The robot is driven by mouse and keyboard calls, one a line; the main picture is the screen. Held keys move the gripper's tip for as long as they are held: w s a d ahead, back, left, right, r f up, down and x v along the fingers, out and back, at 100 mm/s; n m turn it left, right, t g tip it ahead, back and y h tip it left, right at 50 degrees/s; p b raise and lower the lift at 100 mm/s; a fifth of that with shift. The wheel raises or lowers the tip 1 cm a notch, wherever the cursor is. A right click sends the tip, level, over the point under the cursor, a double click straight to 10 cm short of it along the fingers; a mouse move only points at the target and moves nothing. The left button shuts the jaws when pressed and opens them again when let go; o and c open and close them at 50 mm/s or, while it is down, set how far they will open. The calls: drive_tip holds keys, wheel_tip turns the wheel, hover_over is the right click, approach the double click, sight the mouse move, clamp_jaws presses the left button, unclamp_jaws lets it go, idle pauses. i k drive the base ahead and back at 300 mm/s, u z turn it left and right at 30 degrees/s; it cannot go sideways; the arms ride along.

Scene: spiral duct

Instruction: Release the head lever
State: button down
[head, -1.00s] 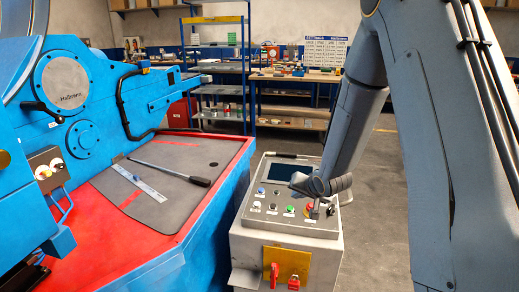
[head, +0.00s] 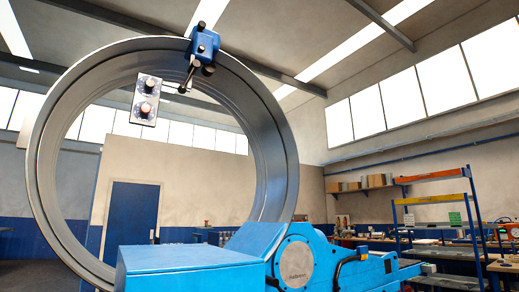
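A large grey metal ring (head: 45,165) stands upright on the blue machine (head: 190,262). A small blue head (head: 204,42) with dark knobs sits at the ring's top right. A lever with a dark end (head: 186,76) hangs from the head, angled down to the left inside the ring. I cannot tell whether this lever is locked. A grey plate with two round knobs (head: 146,100) shows within the ring opening, left of the lever. My gripper and arm are not in this view.
A round grey disc (head: 294,262) is on the machine's blue housing at lower centre. Shelving with orange and yellow beams (head: 432,200) and workbenches stand at the right. A blue door (head: 131,212) shows behind the ring. Air around the ring's top looks clear.

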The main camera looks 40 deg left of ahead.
sight(187, 79)
drive_tip(key=u, duration=1.05)
drive_tip(key=k, duration=0.95)
drive_tip(key=u, duration=1.05)
drive_tip(key=i, duration=0.5)
drive_tip(key=z, duration=0.1)
